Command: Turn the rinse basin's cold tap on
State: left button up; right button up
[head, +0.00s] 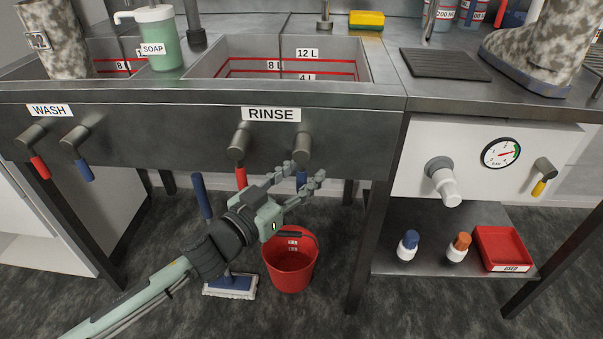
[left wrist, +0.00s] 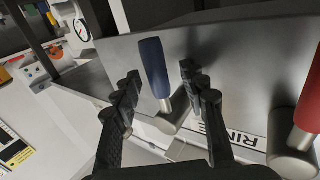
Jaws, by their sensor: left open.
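The rinse basin's cold tap has a blue lever (head: 301,180) that hangs down from a grey knob (head: 303,146) on the bench front, right of the rinse tap with the red lever (head: 240,178). My left gripper (head: 306,170) is in front of the blue lever, its fingers open and partly hiding it. In the left wrist view the blue lever (left wrist: 153,66) shows between the two spread fingers (left wrist: 160,80), with a gap on either side. I cannot tell its exact depth between them. The red lever (left wrist: 311,90) is outside the fingers. My right gripper is not in view.
The rinse basin (head: 345,66) is above, with its RINSE label (head: 271,114). The wash taps with a red lever (head: 39,166) and blue lever (head: 84,170) are at left. A red bucket (head: 290,266) and mop (head: 230,284) stand below. A bench leg (head: 368,240) is to the right.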

pick_arm(q)
grip_shut()
jog(key=shift+f, duration=0.1)
dwell(0.4)
